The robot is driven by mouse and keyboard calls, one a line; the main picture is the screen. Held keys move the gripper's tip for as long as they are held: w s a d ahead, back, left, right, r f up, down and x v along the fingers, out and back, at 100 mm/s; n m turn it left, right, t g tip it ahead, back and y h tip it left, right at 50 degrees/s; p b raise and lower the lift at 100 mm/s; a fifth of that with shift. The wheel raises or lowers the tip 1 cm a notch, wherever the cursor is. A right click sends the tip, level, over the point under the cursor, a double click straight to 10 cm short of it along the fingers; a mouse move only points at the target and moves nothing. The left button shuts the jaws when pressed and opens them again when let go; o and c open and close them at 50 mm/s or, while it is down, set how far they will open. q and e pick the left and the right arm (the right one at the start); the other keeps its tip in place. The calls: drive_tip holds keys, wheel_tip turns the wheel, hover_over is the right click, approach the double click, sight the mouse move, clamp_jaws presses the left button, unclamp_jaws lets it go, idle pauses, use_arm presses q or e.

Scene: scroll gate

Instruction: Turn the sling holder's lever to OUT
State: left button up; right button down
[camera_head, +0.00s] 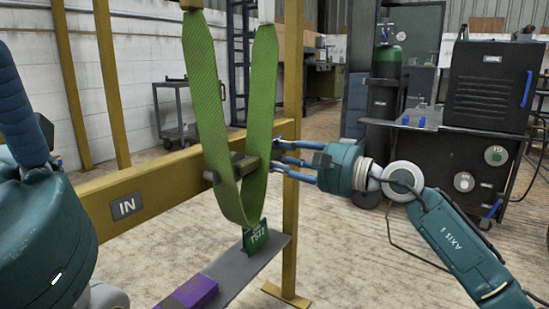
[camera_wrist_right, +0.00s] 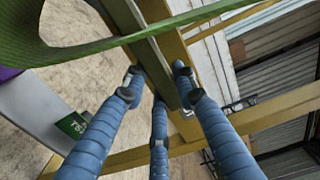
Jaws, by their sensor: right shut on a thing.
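A green sling (camera_head: 205,90) hangs in a long loop in the head view. A dark olive bar (camera_head: 236,167), which looks like the holder's lever, passes through the loop near its bottom. My right gripper (camera_head: 276,157) reaches in from the right, with its blue fingers at the bar's right end beside the yellow post. In the right wrist view the fingers close around the olive bar (camera_wrist_right: 160,62). An IN label (camera_head: 127,207) is on the yellow rail; no OUT label is readable. My left gripper (camera_head: 40,220) is partly cut off at the left edge; its fingertips are not clear.
A grey plate (camera_head: 262,262) below the sling carries a green tag (camera_head: 255,238) and a purple block (camera_head: 195,291). A yellow post (camera_head: 290,220) stands just behind the right fingers. A black machine on a cart (camera_head: 495,88) stands at the right.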

drive_tip(key=c, duration=1.3)
unclamp_jaws()
drive_tip(key=shift+c, duration=0.2)
drive_tip(key=shift+s+d, duration=0.1)
drive_tip(key=shift+d, duration=0.15)
drive_tip(key=v, duration=1.1)
drive_tip(key=shift+s+d, duration=0.15)
drive_tip(key=shift+s, duration=0.05)
drive_tip(key=shift+r, duration=0.15)
